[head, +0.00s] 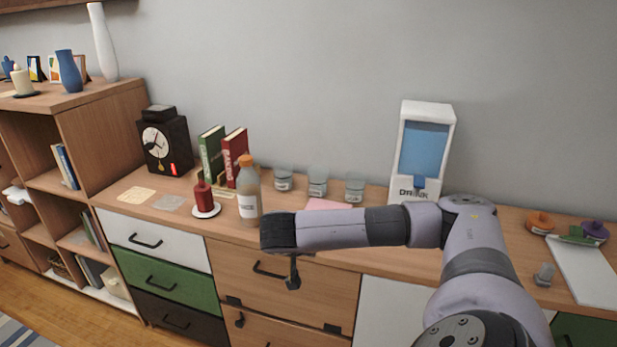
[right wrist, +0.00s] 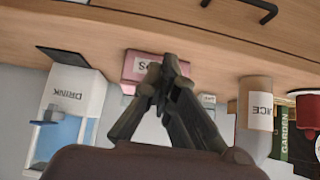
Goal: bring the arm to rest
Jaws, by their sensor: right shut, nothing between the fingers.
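My right arm comes in from the lower right of the head view and reaches left across the front of the wooden counter (head: 130,222). My right gripper (head: 292,283) hangs down in front of the drawers, just below the counter's front edge. In the right wrist view the gripper's dark fingers (right wrist: 168,68) are together with nothing between them. They appear in front of a pink box (right wrist: 143,66) and partly cover it. My left gripper is in neither view.
An orange-capped bottle (head: 248,192) stands close behind my right wrist. A red bottle on a white saucer (head: 207,211), several glass jars (head: 318,182) and a drink dispenser (head: 423,150) stand on the counter. Drawer handles (head: 163,284) stick out below.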

